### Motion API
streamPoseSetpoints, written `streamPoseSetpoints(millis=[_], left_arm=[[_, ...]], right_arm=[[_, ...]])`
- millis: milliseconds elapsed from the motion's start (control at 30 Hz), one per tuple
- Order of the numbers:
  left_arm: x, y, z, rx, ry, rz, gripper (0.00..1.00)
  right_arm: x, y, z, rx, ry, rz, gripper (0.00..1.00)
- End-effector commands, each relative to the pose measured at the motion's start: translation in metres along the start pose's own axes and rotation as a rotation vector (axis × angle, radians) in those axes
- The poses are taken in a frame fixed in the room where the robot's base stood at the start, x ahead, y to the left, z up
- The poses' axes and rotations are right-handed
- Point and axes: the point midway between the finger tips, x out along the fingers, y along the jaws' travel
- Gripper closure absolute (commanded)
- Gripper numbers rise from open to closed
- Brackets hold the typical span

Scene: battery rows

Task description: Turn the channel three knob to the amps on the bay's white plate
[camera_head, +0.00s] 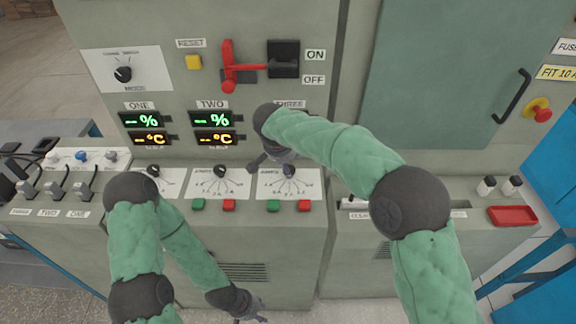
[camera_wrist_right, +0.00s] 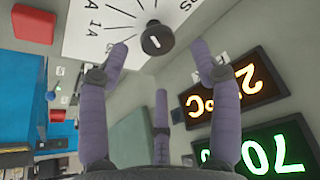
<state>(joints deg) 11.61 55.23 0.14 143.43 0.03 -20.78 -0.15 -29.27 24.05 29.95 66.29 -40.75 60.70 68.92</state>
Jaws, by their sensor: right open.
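The channel three knob (camera_head: 289,171) is a small dark knob on a white dial plate (camera_head: 303,190), rightmost of three on the sloped console. In the right wrist view the knob (camera_wrist_right: 157,38) is dark and round with a pale pointer mark; lines fan out from it to "1A" and other amp labels, partly cut off. My right gripper (camera_head: 272,160) is beside the knob; its spread fingers (camera_wrist_right: 160,75) are open, empty and apart from it. A separate white plate (camera_head: 105,57) with a black knob is at upper left; its small print is unreadable. My left gripper (camera_head: 250,308) hangs low before the cabinet; its fingers are unclear.
Green (camera_head: 273,206) and red (camera_head: 304,206) buttons lie just below the dial. Lit displays (camera_head: 212,128) show above the console; channel three's is hidden by my right arm in the head view. A red lever (camera_head: 230,68) stands higher. A red tray (camera_head: 512,216) is at right.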

Motion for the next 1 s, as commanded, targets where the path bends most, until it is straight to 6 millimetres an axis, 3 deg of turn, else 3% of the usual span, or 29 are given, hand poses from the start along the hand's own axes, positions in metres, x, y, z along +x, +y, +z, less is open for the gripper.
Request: streamPoseSetpoints(millis=[200,400,1000], left_arm=[[0.0,0.0,0.0,0.0,0.0,0.0,0.6],[0.0,0.0,0.0,0.0,0.0,0.0,0.6],[0.0,0.0,0.0,0.0,0.0,0.0,0.6]], right_arm=[[-0.044,-0.001,-0.001,-0.001,0.003,-0.004,0.36],[-0.067,-0.001,-0.001,-0.001,0.002,-0.002,0.36],[-0.074,-0.001,-0.001,0.0,0.002,-0.002,0.36]])
